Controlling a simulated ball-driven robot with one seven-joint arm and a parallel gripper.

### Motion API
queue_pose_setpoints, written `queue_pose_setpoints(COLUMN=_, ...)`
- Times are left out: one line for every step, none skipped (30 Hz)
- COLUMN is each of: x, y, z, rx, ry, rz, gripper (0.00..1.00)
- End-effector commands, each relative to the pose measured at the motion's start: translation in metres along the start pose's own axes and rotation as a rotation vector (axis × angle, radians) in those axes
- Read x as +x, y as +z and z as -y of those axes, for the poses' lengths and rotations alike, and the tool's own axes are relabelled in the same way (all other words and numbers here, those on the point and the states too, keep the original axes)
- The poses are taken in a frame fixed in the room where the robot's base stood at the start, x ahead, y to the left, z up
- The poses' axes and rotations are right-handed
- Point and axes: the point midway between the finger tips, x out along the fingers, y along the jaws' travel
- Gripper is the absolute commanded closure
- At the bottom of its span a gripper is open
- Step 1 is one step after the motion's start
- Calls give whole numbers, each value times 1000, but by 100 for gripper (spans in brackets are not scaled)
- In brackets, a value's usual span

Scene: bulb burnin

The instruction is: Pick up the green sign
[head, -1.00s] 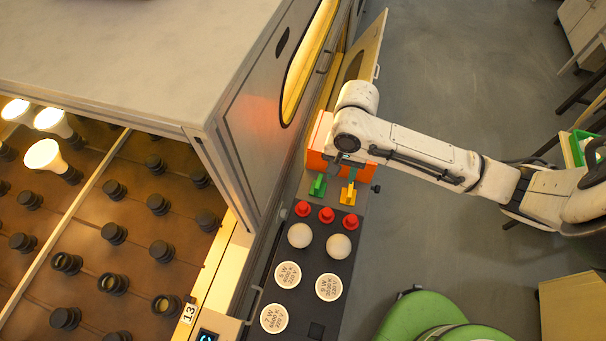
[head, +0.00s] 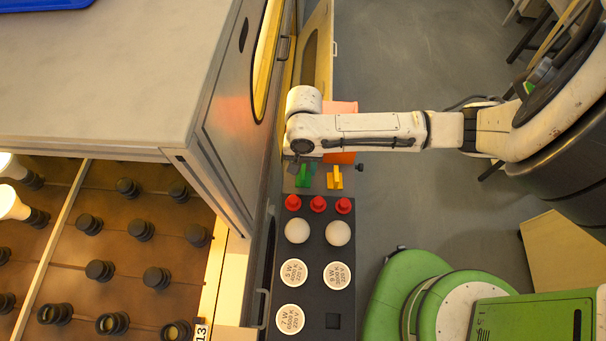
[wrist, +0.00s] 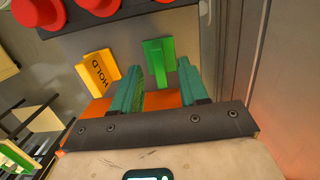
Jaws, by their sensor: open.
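The green sign (head: 304,175) stands on a grey plate beside the yellow sign (head: 334,178), just below my wrist in the head view. In the wrist view the green sign (wrist: 158,60) lies ahead of my fingertips, in line with the gap between them. My gripper (wrist: 162,78) is open, with two teal fingers apart and nothing between them. In the wrist view the yellow sign (wrist: 96,72), marked HOLD, is left of the left finger. In the head view my arm hides the fingers.
An orange block (head: 340,108) is partly under my arm. The cabinet wall (head: 232,120) stands close on the left.

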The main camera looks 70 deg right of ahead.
Motion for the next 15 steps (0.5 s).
queue_pose_setpoints(x=8, y=-1, z=-1, rx=-2, ry=4, rz=-1, gripper=56)
queue_pose_setpoints(x=13, y=-2, z=-1, rx=-2, ry=5, rz=-1, gripper=56)
queue_pose_setpoints(x=18, y=-1, z=0, rx=-2, ry=3, rz=0, gripper=56)
queue_pose_setpoints(x=21, y=-1, z=0, rx=-1, ry=3, rz=0, gripper=56)
queue_pose_setpoints(x=24, y=-1, z=0, rx=-1, ry=3, rz=-1, gripper=56)
queue_pose_setpoints(x=27, y=-1, z=-1, rx=-1, ry=3, rz=-1, gripper=56)
queue_pose_setpoints(x=29, y=-1, z=-1, rx=-2, ry=3, rz=-1, gripper=56)
queue_pose_setpoints(x=30, y=-1, z=0, rx=-2, ry=2, rz=-1, gripper=56)
queue_pose_setpoints(x=30, y=-1, z=0, rx=-2, ry=1, rz=-1, gripper=56)
queue_pose_setpoints(x=31, y=-1, z=0, rx=-2, ry=1, rz=-1, gripper=56)
queue_pose_setpoints(x=31, y=-1, z=0, rx=-2, ry=0, rz=-1, gripper=56)
queue_pose_setpoints(x=30, y=-1, z=0, rx=-1, ry=0, rz=-1, gripper=56)
queue_pose_setpoints(x=30, y=-1, z=0, rx=-1, ry=0, rz=0, gripper=56)
queue_pose_setpoints(x=30, y=-1, z=0, rx=-1, ry=0, rz=0, gripper=56)
queue_pose_setpoints(x=30, y=-1, z=0, rx=-1, ry=0, rz=0, gripper=57)
